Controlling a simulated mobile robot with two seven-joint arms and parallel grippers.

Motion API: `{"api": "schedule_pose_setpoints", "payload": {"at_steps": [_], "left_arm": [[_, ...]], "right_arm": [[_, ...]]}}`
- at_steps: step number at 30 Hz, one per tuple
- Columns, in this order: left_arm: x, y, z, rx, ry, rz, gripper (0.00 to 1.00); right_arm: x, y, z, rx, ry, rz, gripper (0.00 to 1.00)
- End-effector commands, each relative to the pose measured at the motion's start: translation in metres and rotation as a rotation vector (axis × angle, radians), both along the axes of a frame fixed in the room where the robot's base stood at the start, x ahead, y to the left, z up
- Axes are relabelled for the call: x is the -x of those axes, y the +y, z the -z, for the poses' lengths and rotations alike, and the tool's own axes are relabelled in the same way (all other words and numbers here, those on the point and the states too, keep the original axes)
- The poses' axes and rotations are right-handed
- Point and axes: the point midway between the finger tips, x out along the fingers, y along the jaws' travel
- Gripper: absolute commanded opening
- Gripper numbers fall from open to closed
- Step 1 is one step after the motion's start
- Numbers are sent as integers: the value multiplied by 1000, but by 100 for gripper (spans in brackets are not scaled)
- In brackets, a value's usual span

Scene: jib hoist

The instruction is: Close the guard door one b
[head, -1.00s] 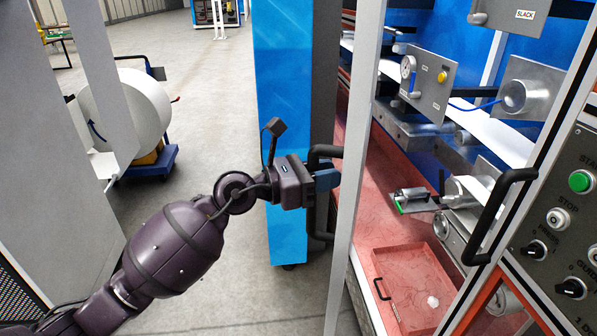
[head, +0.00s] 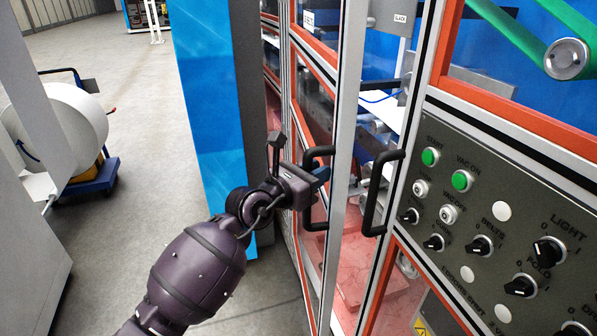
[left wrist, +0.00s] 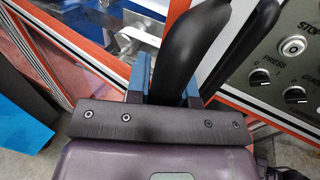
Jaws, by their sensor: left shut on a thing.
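The guard door (head: 345,130) has a pale metal frame and clear panes with red edging. It stands at a slant in the head view, with a narrow gap on its right side. My left gripper (head: 318,177) is shut on the door's black handle (head: 306,212). In the left wrist view, the blue fingertips (left wrist: 165,84) lie on either side of the thick black handle (left wrist: 190,40). A second black handle (head: 372,205) stands just right of the gap, apart from my gripper. My right gripper is not in view.
A control panel (head: 500,215) with green buttons and black knobs fills the right side. A blue cabinet (head: 205,90) stands left of the door. A large white roll (head: 60,125) stands on a blue cart further left. Open grey floor lies between them.

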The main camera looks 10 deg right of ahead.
Motion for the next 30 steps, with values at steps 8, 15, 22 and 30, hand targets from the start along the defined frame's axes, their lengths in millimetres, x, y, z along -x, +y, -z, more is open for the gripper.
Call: {"api": "schedule_pose_setpoints", "payload": {"at_steps": [8, 15, 22, 30], "left_arm": [[-5, -13, -7, 8, -12, -13, 0], [-5, -15, -7, 9, -13, -14, 0], [-5, -15, -7, 9, -13, -14, 24], [-4, -15, -4, 5, -7, -10, 47]], "right_arm": [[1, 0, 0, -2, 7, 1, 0], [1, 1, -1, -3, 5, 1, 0], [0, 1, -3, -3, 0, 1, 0], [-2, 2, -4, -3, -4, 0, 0]]}}
